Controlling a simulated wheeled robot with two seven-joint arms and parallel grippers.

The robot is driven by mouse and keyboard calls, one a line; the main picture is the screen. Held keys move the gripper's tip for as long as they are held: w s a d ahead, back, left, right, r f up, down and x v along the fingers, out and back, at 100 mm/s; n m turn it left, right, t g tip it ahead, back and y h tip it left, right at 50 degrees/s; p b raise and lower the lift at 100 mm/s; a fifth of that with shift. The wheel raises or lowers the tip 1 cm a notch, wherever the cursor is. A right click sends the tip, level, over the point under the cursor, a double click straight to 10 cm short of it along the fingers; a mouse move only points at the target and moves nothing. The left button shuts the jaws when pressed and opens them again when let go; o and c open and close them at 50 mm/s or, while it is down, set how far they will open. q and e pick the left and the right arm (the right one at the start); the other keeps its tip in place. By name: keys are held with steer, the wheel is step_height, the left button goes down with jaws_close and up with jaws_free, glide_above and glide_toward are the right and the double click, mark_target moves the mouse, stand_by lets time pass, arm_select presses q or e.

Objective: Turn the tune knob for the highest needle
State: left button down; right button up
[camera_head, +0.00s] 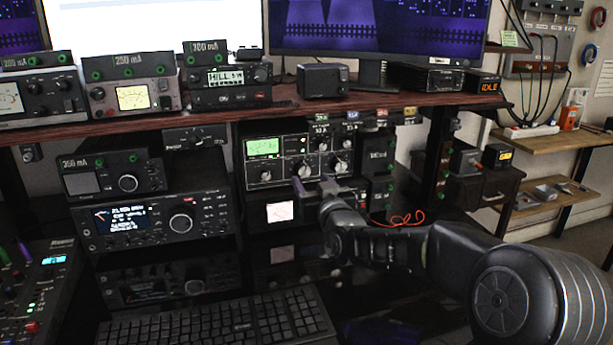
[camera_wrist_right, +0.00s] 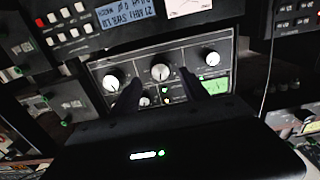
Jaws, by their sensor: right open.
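The tuner (camera_head: 290,150) is a dark box with a lit green meter (camera_head: 263,147) at its upper left and a lower row of three large pale knobs. The middle large knob (camera_head: 304,170) is just above my right gripper (camera_head: 312,186) in the head view. The right wrist view shows the panel upside down, with the middle knob (camera_wrist_right: 160,72) between my two dark fingers, which are open. I cannot tell whether they touch it. The green meter (camera_wrist_right: 215,86) is partly behind a finger, and its needle is too small to read. My left gripper is out of view.
The tuner sits under a wooden shelf (camera_head: 180,122) with radios above and stacked radios (camera_head: 160,220) to its left. A keyboard (camera_head: 220,318) lies in front. A red cable (camera_head: 400,218) is coiled near my right forearm. A small wooden shelf (camera_head: 560,140) stands at the right.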

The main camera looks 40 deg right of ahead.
mark_target(305, 172)
steer(key=x, duration=0.4)
steer(key=shift+w+d, duration=0.1)
steer(key=shift+w, duration=0.1)
steer(key=shift+c, duration=0.3)
jaws_close()
